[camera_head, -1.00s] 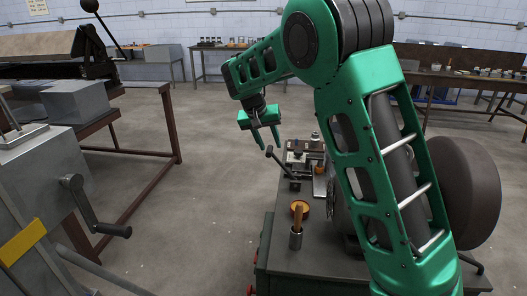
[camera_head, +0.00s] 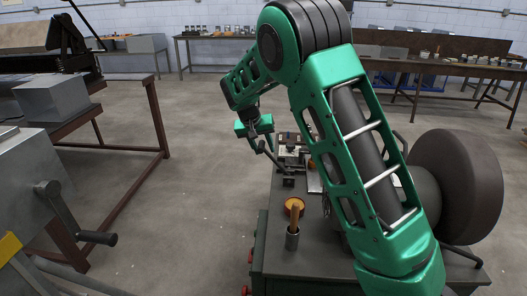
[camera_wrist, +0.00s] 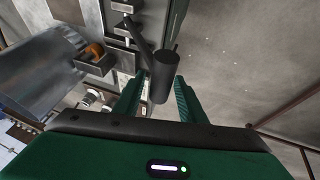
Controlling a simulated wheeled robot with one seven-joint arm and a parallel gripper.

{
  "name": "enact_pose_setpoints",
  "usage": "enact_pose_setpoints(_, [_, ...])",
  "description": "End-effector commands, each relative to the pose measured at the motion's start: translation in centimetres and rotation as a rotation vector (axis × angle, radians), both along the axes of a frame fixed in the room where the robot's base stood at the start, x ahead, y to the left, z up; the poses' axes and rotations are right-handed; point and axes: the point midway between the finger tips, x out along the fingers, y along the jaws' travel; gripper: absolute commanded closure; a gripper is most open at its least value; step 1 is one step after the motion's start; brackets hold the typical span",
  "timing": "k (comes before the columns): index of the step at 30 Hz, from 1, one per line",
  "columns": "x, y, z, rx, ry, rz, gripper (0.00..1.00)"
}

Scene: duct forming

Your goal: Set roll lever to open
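The roll lever (camera_head: 270,158) is a dark arm on the small machine at the far end of the grey bench. In the wrist view its dark cylindrical grip (camera_wrist: 162,75) points up between my green fingers. My gripper (camera_head: 257,143) hangs over the lever's end in the head view. In the wrist view my gripper (camera_wrist: 159,82) is open, one finger on each side of the grip. A gap shows on the left; whether the right finger touches it I cannot tell. The lever's pivot is partly hidden in the head view.
A large dark round part (camera_head: 470,190) stands right. A machine with a crank (camera_head: 97,238) is at left. Open floor lies between the left tables and the bench.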

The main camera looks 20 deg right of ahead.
Motion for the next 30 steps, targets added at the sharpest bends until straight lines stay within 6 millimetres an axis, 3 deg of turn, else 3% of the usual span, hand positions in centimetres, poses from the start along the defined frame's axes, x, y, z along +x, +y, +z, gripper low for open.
enact_pose_setpoints(5, [0.28,-0.53,-1.11,-0.001,0.001,-0.002,0.63])
enact_pose_setpoints(14, [0.34,-0.56,-1.25,-0.001,0.000,-0.001,0.63])
enact_pose_setpoints(19, [0.34,-0.54,-1.23,-0.001,0.000,0.000,1.00])
enact_pose_setpoints(30, [0.31,0.37,-0.97,0.023,-0.010,0.013,1.00])
